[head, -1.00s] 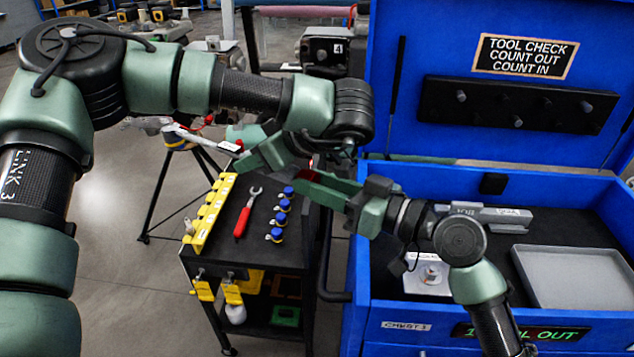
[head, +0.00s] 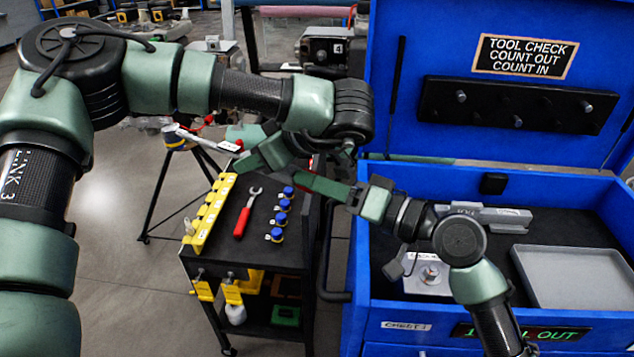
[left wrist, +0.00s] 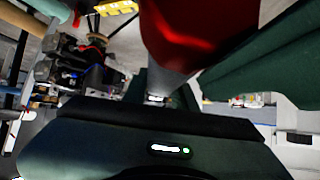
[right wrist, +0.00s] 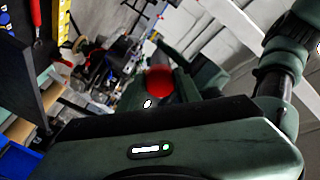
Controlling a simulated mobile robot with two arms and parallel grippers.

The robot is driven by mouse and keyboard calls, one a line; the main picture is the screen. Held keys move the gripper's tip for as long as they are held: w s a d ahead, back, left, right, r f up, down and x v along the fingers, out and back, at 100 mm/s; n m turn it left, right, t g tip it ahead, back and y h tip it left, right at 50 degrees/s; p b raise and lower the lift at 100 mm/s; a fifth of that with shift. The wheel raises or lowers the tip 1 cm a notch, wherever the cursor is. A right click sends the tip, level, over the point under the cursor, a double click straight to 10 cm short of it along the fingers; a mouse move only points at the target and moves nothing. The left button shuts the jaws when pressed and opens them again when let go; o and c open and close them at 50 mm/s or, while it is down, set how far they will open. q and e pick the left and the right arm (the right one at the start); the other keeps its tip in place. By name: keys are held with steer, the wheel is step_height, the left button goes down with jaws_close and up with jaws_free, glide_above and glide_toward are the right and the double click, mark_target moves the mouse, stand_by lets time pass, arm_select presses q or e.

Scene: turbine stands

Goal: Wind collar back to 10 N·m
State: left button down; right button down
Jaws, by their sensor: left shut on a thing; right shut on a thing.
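A torque wrench with a silver shaft (head: 200,138) and a small dark-edged display sticks out leftward from my left gripper (head: 262,157) in the head view. My left gripper is shut on it; the left wrist view shows its silver shaft (left wrist: 172,70) and a large red part (left wrist: 205,30) close up. My right gripper (head: 295,179) is shut at the wrench's other end, close beside the left gripper. The red round end (right wrist: 158,82) shows between its fingers in the right wrist view. The collar's scale cannot be read.
A black cart (head: 260,245) below holds a yellow rack (head: 208,215), a red-handled wrench (head: 243,217) and several blue-capped pieces. The open blue tool chest (head: 480,340) stands at right with a grey tray (head: 570,280). A tripod (head: 155,195) stands behind left.

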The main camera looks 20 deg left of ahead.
steer(key=shift+w+d, duration=0.15)
steer(key=shift+w, duration=0.1)
steer(key=c, duration=1.3)
jaws_free()
steer(key=o, duration=0.3)
steer(key=shift+s, duration=0.1)
steer(key=v, duration=1.1)
steer(key=shift+d, duration=0.4)
